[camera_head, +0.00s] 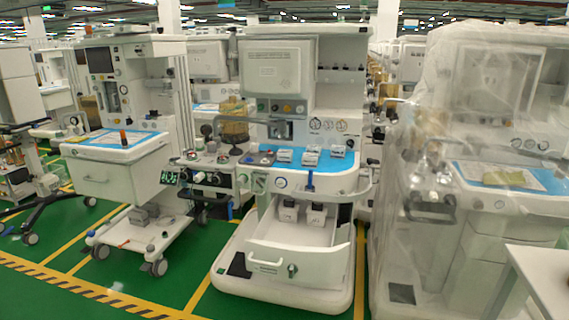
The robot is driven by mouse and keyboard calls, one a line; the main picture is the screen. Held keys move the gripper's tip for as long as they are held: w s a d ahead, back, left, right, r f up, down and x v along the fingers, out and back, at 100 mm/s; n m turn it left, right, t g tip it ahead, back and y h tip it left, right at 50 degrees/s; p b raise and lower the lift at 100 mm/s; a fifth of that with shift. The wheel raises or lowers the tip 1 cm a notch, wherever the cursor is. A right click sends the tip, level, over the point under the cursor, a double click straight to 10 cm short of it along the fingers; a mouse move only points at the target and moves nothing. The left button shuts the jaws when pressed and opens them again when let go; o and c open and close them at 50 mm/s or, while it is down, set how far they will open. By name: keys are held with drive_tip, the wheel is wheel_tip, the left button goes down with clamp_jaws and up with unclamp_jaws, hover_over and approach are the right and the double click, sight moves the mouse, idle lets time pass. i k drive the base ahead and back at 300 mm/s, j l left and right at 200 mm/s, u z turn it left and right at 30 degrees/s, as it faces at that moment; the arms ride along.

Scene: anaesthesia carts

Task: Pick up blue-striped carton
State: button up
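No carton with clear blue stripes can be made out at this size. Three small white boxes lie on the blue top of the middle cart: a left box (284,155), a middle box (310,158) and a right box (338,151). Their markings are too small to read. Two more whitish blocks, a left one (290,212) and a right one (316,216), sit in or behind the open drawer (298,262) of the same cart. My gripper is not in view.
The middle cart (345,185) has a front rail and a pulled-out lower drawer. A white cart (125,175) stands at left, a plastic-wrapped cart (480,225) at right. A white table corner (545,275) juts in at lower right. Green floor (180,280) is clear at front left.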

sight(286, 156)
drive_tip(key=i+j+u, duration=0.4)
drive_tip(key=i, duration=0.25)
drive_tip(key=i+j+u, duration=0.15)
drive_tip(key=i+u, duration=0.3)
drive_tip(key=i, duration=0.2)
drive_tip(key=i+u, duration=0.4)
drive_tip(key=i, duration=0.25)
drive_tip(key=i+j+z, duration=0.25)
drive_tip(key=i, duration=0.25)
drive_tip(key=i+j+z, duration=0.3)
drive_tip(key=i, duration=0.15)
drive_tip(key=i+j+z, duration=0.1)
drive_tip(key=z, duration=0.4)
drive_tip(key=i+j+z, duration=0.15)
drive_tip(key=z, duration=0.3)
drive_tip(key=i+j+z, duration=0.1)
drive_tip(key=z, duration=0.4)
drive_tip(key=j+z, duration=0.25)
drive_tip(key=z, duration=0.2)
drive_tip(key=i+j+z, duration=0.1)
drive_tip(key=j+z, duration=0.15)
drive_tip(key=z, duration=0.25)
drive_tip(key=i+j+z, duration=0.2)
drive_tip(key=z, duration=0.2)
drive_tip(key=i+j+z, duration=0.35)
